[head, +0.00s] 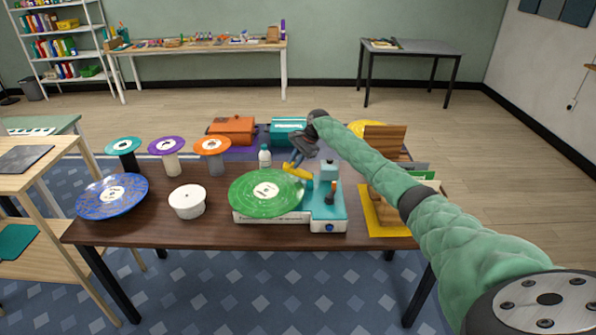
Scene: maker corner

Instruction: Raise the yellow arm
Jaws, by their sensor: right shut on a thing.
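The record player (325,212) stands on the dark wooden table, with a white front and a teal deck. A green record (262,206) with a white label lies on its left part. The yellow arm (298,173) is a short piece at the back of the player, above the far edge of the record. My right gripper (294,162), at the end of the green sleeved arm, reaches in from the right and is shut on the yellow arm. The exact grip is small and partly hidden. My left gripper is not in view.
A white bottle (265,157) stands just behind the record. A round white container (187,201) and a blue patterned disc (112,197) are to the left, with several disc-topped stands behind. A wooden item on a yellow base (373,222) is at right.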

